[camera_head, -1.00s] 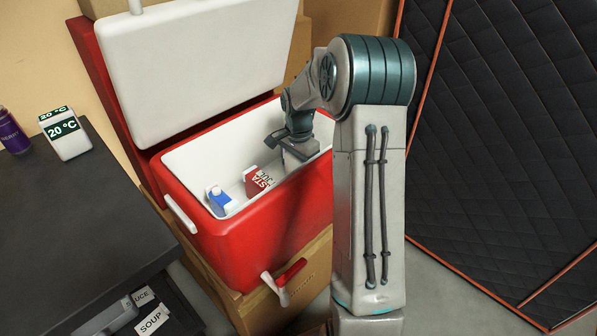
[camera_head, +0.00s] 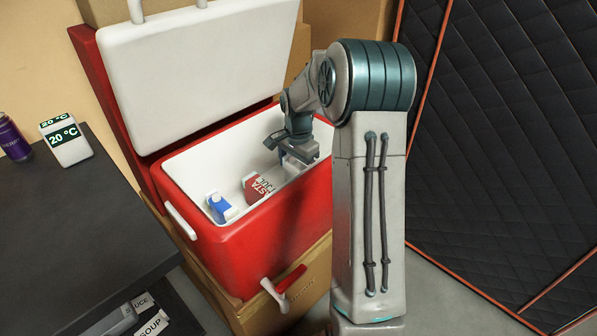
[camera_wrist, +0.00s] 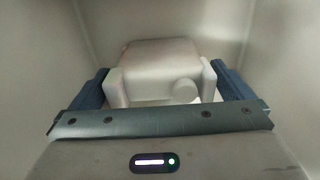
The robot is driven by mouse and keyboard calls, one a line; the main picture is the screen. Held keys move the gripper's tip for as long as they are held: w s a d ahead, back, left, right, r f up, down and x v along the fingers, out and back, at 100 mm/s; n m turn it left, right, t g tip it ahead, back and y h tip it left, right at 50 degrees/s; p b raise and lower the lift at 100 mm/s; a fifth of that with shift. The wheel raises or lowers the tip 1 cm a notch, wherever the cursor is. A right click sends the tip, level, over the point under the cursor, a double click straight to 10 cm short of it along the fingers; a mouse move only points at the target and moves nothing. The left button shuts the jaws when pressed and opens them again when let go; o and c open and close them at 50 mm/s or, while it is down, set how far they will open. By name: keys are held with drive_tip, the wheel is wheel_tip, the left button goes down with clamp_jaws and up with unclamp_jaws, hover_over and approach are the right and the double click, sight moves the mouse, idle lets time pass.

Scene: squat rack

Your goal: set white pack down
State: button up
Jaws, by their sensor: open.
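The white pack (camera_wrist: 160,62) shows in the wrist view as a pale carton with a round cap, upright between white walls. My gripper (camera_wrist: 163,84) is open, with one finger on each side of the pack. I cannot tell whether the fingers still touch it, and its base is hidden behind the gripper body. In the head view my gripper (camera_head: 297,155) is down inside the red cooler (camera_head: 262,232), near its back right part. The pack cannot be made out clearly there.
A blue carton (camera_head: 219,207) and a red carton (camera_head: 256,188) stand in the cooler, left of my gripper. The cooler's lid (camera_head: 190,70) is open behind. A dark table (camera_head: 70,225) with a temperature display (camera_head: 65,140) and purple can (camera_head: 12,138) is at left.

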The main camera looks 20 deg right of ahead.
wheel_tip(320, 180, up, 10)
drive_tip(key=shift+f+p, duration=0.15)
drive_tip(key=shift+p, duration=1.1)
